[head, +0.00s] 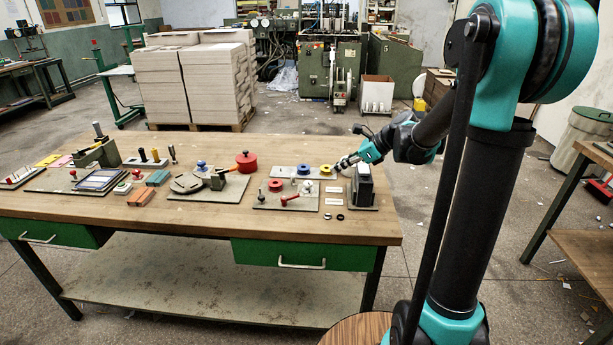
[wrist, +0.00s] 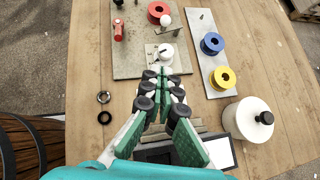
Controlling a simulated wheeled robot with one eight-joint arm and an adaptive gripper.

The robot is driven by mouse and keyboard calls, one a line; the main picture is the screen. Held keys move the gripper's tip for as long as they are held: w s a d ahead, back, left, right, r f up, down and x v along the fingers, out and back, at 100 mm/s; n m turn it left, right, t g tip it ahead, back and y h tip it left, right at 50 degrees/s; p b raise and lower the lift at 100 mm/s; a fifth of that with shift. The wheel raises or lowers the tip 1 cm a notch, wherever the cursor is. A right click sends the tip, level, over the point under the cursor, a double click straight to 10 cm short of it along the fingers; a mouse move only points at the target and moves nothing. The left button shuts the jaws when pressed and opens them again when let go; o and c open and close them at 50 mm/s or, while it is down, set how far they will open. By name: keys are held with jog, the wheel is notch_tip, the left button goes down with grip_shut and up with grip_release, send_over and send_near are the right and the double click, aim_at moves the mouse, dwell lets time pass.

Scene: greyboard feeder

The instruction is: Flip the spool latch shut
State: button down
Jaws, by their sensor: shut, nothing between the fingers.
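My gripper (wrist: 165,84) is shut and empty, its fingertips together above the front edge of a grey plate (wrist: 127,66). In the head view my gripper (head: 342,164) hangs over the right part of the workbench. Just beyond the fingertips in the wrist view is a white round piece (wrist: 166,53) with a dark pin on it. A small bracket with a white ball knob (wrist: 165,20) stands behind it, near a red spool (wrist: 158,12). I cannot tell which of these parts is the spool latch, or whether it is open. The fingertips appear apart from the white piece.
A metal strip (wrist: 203,58) right of the plate carries a blue spool (wrist: 212,43) and a yellow spool (wrist: 225,78). A red handle (wrist: 118,30) and two black rings (wrist: 104,108) are left. A dark box (head: 362,186) stands close to my gripper.

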aim_at(305, 184)
jog(key=x, duration=1)
jog(key=shift+a, duration=0.15)
jog(key=shift+w+a+r, duration=0.1)
jog(key=shift+w+a, duration=0.05)
jog(key=shift+a, duration=0.4)
jog(key=shift+w+a+r, duration=0.15)
jog(key=shift+a, duration=0.45)
jog(key=shift+w+a+r, duration=0.2)
jog(key=shift+a, duration=0.4)
